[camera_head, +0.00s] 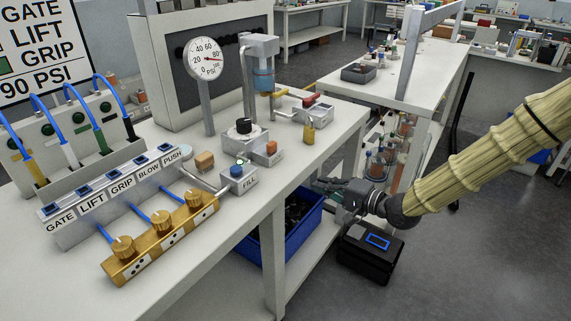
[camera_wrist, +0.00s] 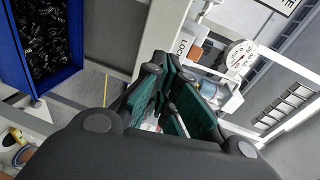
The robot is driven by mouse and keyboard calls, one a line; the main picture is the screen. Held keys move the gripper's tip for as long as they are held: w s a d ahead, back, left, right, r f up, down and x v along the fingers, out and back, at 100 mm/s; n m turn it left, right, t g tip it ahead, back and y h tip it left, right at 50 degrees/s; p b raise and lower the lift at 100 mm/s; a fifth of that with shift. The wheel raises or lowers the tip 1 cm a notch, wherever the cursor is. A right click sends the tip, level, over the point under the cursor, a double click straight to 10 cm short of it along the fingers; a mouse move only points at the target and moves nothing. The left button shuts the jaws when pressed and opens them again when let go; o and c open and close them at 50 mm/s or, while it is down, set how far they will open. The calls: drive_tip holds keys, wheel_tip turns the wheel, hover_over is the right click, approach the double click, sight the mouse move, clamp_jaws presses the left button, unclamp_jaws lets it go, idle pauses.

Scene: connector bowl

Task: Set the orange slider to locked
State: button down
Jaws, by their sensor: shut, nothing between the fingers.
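The orange slider (camera_head: 271,148) is a small block on a grey fixture (camera_head: 246,140) with a black knob, near the front edge of the workbench. In the wrist view an orange block (camera_wrist: 195,54) shows past the fingers, beside a white face with partly hidden lettering that reads "LOC". I cannot tell the slider's exact setting. My gripper (camera_head: 318,184) is shut and empty, off the bench's front edge, to the right of and below the slider, apart from it. In the wrist view its dark green fingers (camera_wrist: 172,100) cover part of the fixture.
A FILL button box (camera_head: 238,179), a brown block (camera_head: 204,161) and a brass padlock-like piece (camera_head: 309,133) stand near the slider. A blue bin (camera_head: 291,244) of dark parts sits below the bench. A gauge (camera_head: 205,58) stands behind. Open aisle floor lies to the right.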

wheel_tip(320, 180, up, 5)
drive_tip(key=w+y+b, duration=0.2)
approach(272, 147)
drive_tip(key=w+a, duration=0.1)
drive_tip(key=w, duration=0.1)
drive_tip(key=w+a, duration=0.1)
drive_tip(key=w, duration=0.1)
drive_tip(key=w+a, duration=0.2)
drive_tip(key=shift+w+a+f, duration=0.1)
drive_tip(key=shift+f, duration=0.3)
drive_tip(key=shift+w, duration=0.1)
